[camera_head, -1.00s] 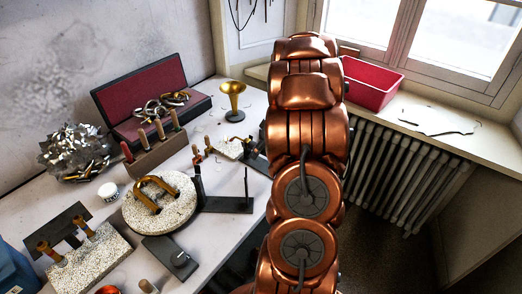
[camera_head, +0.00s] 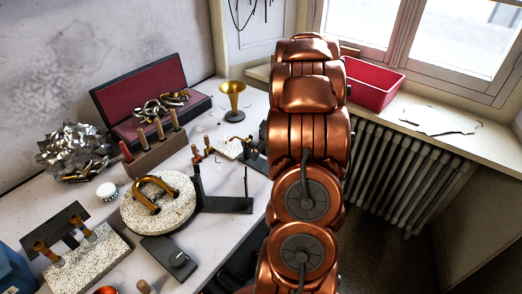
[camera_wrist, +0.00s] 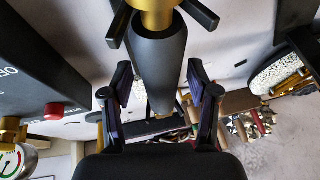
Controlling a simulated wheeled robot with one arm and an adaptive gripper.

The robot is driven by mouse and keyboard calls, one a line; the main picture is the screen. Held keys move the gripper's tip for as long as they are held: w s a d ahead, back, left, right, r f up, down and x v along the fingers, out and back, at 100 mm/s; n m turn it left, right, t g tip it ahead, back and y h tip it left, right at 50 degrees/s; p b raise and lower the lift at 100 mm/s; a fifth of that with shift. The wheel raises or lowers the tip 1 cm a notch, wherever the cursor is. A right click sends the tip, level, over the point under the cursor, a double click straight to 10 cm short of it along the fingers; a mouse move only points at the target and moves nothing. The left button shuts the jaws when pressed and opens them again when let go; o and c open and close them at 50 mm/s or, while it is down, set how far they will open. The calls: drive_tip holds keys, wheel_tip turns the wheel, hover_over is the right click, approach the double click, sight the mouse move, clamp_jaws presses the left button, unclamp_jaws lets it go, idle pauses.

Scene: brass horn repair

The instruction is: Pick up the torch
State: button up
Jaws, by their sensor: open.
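In the wrist view, a dark grey tapered body with a brass collar, which looks like the torch (camera_wrist: 158,58), fills the upper middle. It narrows toward the lower middle of the picture. My gripper (camera_wrist: 158,84) is open, with one dark finger on each side of the narrowing part. Gaps show on both sides, and I cannot tell whether the torch lies fully between the fingertips or just beyond them. In the head view my copper arm covers the middle, and neither the gripper nor the torch can be made out.
In the wrist view, a dark box with a red button (camera_wrist: 54,111) and a gauge (camera_wrist: 12,162) stand at left. In the head view, a round speckled block (camera_head: 178,211), a small brass horn (camera_head: 232,97) and a red-lined case (camera_head: 128,93) occupy the bench. A red bin (camera_head: 370,88) sits on the sill.

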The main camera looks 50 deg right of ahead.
clamp_jaws()
idle(0.5)
drive_tip(key=shift+r+p, duration=0.2)
drive_tip(key=shift+p, duration=0.15)
